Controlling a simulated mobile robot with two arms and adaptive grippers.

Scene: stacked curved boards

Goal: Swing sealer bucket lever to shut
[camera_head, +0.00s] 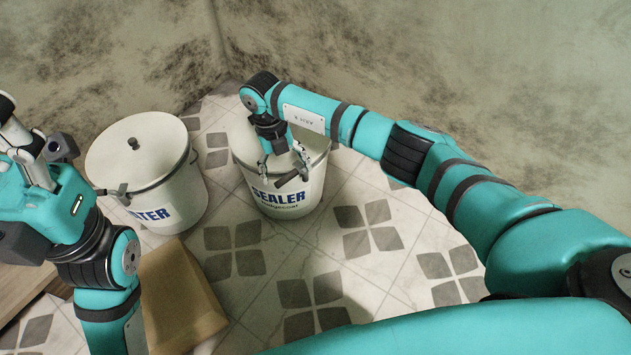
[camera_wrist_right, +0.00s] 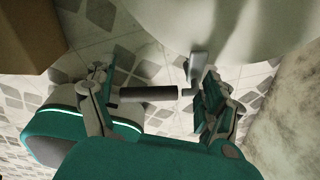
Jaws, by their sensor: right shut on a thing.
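The white sealer bucket (camera_head: 283,205), lettered SEALER, stands on the tiled floor near the wall corner. Its lever (camera_head: 292,178) is a dark grip on a metal arm at the rim's front. My right gripper (camera_head: 284,170) reaches down over the bucket, with its fingers at the front rim. It is shut on the lever, which also shows lengthwise between the two fingers in the right wrist view (camera_wrist_right: 150,93). The pale bucket wall (camera_wrist_right: 220,25) is at the top there. My left gripper (camera_head: 45,150) is at the left edge, away from the bucket; its fingertips are unclear.
A second white bucket (camera_head: 170,205) with a lid and its own lever (camera_head: 120,192) stands left of the sealer bucket. A brown box (camera_head: 180,295) is in front of it. Stained walls (camera_head: 400,50) rise close behind. Tiled floor in front is clear.

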